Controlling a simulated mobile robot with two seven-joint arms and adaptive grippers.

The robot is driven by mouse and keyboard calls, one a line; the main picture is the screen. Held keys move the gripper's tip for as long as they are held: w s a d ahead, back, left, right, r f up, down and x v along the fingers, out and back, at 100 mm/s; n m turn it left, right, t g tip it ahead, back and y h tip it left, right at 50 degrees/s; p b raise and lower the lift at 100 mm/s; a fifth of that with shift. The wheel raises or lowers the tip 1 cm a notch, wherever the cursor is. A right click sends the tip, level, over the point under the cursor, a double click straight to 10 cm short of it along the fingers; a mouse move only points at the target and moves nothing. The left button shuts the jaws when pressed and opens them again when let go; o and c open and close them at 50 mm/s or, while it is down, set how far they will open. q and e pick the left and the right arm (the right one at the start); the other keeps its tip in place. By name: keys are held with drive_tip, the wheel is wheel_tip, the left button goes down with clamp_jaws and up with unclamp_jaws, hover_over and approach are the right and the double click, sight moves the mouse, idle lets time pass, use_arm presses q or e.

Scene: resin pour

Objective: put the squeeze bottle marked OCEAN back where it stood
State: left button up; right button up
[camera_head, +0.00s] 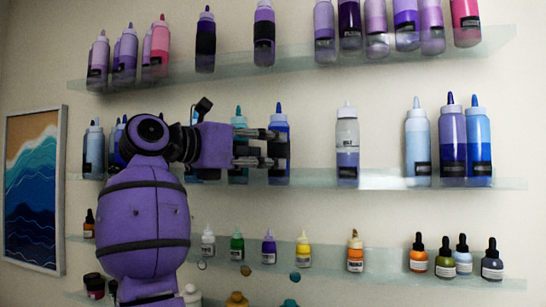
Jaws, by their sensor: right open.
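My right gripper (268,149) is in front of the middle glass shelf (385,180), pointing right, with its jaws open. A blue squeeze bottle (280,122) with a blue tip stands upright on that shelf at the fingertips. The fingers overlap its middle, and I cannot tell whether they touch it. Its label is too dark and covered to read, so I cannot confirm that it is OCEAN. A teal-tipped bottle (239,121) stands just left of it, partly hidden by my gripper. My left gripper is not in view.
A half-clear bottle (347,130) stands to the right, with shelf gaps on both sides of it. Several blue bottles (417,135) stand farther right. The upper shelf (190,66) holds purple and pink bottles. The lower shelf (330,257) holds small bottles. A wave picture (32,190) hangs at left.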

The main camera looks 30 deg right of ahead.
drive_tip(key=s+a+b, duration=0.1)
drive_tip(key=a, duration=0.7)
drive_tip(key=shift+a, duration=0.2)
